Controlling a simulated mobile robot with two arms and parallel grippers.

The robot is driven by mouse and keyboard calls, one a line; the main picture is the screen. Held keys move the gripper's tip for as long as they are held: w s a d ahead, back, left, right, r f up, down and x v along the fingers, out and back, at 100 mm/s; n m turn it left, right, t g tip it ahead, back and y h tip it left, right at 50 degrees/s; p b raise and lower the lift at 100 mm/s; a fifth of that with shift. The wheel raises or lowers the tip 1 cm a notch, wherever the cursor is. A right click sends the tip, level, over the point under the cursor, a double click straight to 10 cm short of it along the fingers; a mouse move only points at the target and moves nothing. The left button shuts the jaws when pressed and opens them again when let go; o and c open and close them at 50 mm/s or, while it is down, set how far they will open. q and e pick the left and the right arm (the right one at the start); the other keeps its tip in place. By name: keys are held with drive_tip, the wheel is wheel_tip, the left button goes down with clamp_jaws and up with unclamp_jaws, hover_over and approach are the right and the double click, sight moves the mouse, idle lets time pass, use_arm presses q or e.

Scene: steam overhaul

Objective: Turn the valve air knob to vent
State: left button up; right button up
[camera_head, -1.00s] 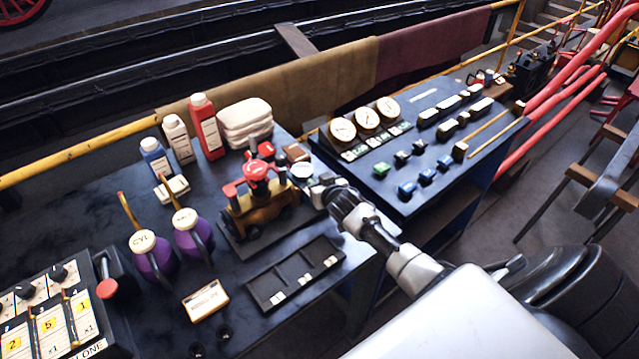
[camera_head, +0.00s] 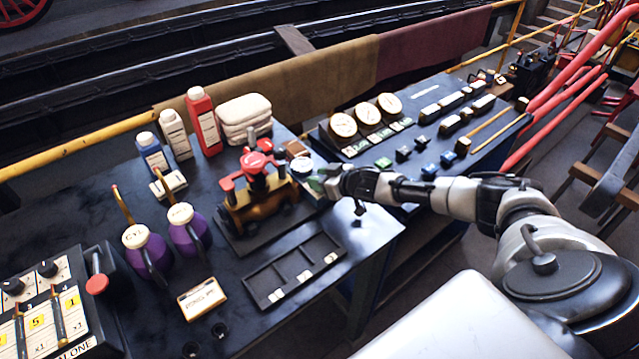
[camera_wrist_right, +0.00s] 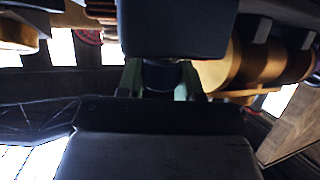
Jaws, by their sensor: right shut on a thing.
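A brass valve block (camera_head: 262,212) with red handles (camera_head: 256,162) stands on a dark base on the near bench. A pale round dial (camera_head: 302,166) sits at its right side. My right gripper (camera_head: 326,183) reaches in from the right, just below this dial, and is shut on a small part there, apparently the air knob. The fingers mostly hide the knob, so its pointer and setting cannot be read. In the right wrist view, dark blocks fill the middle, with green bits (camera_wrist_right: 181,92) between them and a brass cylinder (camera_wrist_right: 262,68) to the right. My left gripper is out of view.
Purple oil cans (camera_head: 146,252) stand left of the valve. Bottles (camera_head: 204,122) and folded cloths (camera_head: 245,116) are behind. A compartment tray (camera_head: 262,287) lies in front. The second bench holds gauges (camera_head: 343,125) and small blocks, close under my right arm.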

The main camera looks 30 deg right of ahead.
drive_tip(key=shift+w+d+n+g+y+b, duration=0.15)
drive_tip(key=shift+n+g+y+b, duration=0.8)
drive_tip(key=shift+n+y, duration=1)
drive_tip(key=shift+r+n+g+y+b, duration=0.1)
drive_tip(key=shift+n+g+y+b, duration=0.45)
drive_tip(key=shift+n+g+y, duration=0.35)
drive_tip(key=o, duration=0.9)
drive_tip(key=b+v, duration=0.1)
drive_tip(key=v, duration=0.9)
drive_tip(key=shift+s+d+r, duration=0.15)
drive_tip(key=shift+s+d, duration=0.05)
